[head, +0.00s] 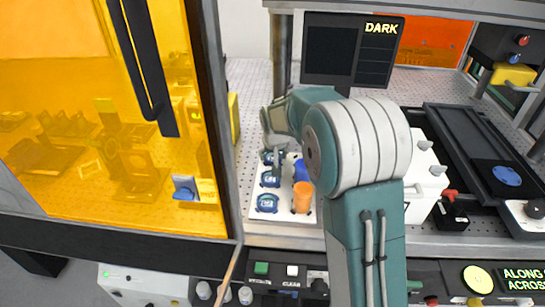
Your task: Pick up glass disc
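A white tray (284,215) on the perforated bench holds several small blue-rimmed round pieces in a column, including a front one (267,203) and a middle one (270,180). A flat blue disc (507,176) lies on a dark plate at the right. I cannot tell for sure which of these is the glass disc. My gripper (274,152) points down over the back of the tray, close to the rearmost blue-rimmed piece. My arm and gripper partly hide that area. Whether the fingers touch or hold anything is not clear.
An orange cup (303,197) and a blue cup (302,171) stand at the tray's right. An amber panel with a dark frame (218,120) rises at the left. A screen reading DARK (352,50) stands behind. A white box (424,180) and black rails (480,140) are at the right.

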